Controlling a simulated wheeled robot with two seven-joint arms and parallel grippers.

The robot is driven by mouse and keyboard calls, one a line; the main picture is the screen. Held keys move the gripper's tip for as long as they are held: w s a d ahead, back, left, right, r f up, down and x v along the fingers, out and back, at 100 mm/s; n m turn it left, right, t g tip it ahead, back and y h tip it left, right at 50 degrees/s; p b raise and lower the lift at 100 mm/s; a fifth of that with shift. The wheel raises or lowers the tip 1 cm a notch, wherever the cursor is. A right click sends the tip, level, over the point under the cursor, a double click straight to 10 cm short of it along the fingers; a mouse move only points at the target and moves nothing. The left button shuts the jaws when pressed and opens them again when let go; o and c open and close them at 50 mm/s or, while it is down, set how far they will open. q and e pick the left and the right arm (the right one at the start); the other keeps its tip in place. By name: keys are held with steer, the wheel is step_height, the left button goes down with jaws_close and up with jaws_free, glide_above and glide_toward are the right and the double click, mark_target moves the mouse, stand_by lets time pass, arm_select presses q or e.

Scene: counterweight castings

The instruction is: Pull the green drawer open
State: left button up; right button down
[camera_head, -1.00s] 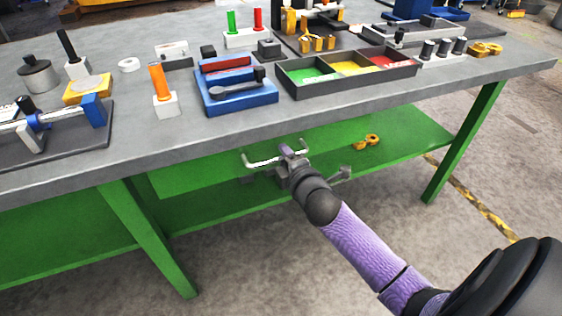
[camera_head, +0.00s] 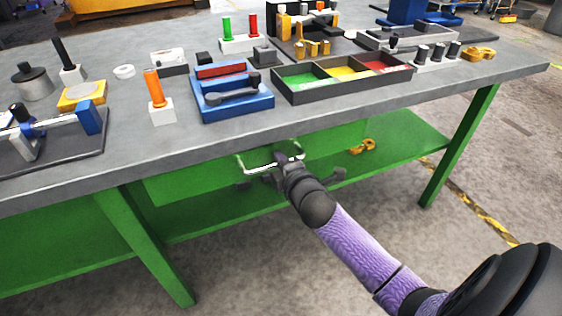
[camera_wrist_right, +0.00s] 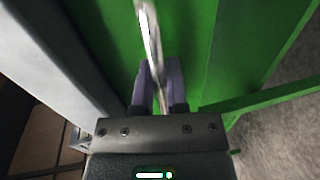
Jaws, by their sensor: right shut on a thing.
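The green drawer (camera_head: 195,178) sits under the front edge of the grey workbench, its flat green front facing me. A thin silver bar handle (camera_head: 258,168) stands out from that front. My right gripper (camera_head: 284,160) is at the right part of the handle, shut on it. In the right wrist view the purple fingertips of the gripper (camera_wrist_right: 159,85) close around the silver handle (camera_wrist_right: 150,35), with the green drawer front (camera_wrist_right: 185,30) behind. I cannot tell whether the drawer stands out from the bench. My left gripper is not in view.
The workbench (camera_head: 330,118) carries a blue tray (camera_head: 237,108), a three-compartment bin (camera_head: 345,92) and an orange cylinder in a white block (camera_head: 161,112). Green legs (camera_head: 457,145) and a lower green shelf (camera_head: 410,140) with a yellow part (camera_head: 362,146) lie beneath. Floor in front is free.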

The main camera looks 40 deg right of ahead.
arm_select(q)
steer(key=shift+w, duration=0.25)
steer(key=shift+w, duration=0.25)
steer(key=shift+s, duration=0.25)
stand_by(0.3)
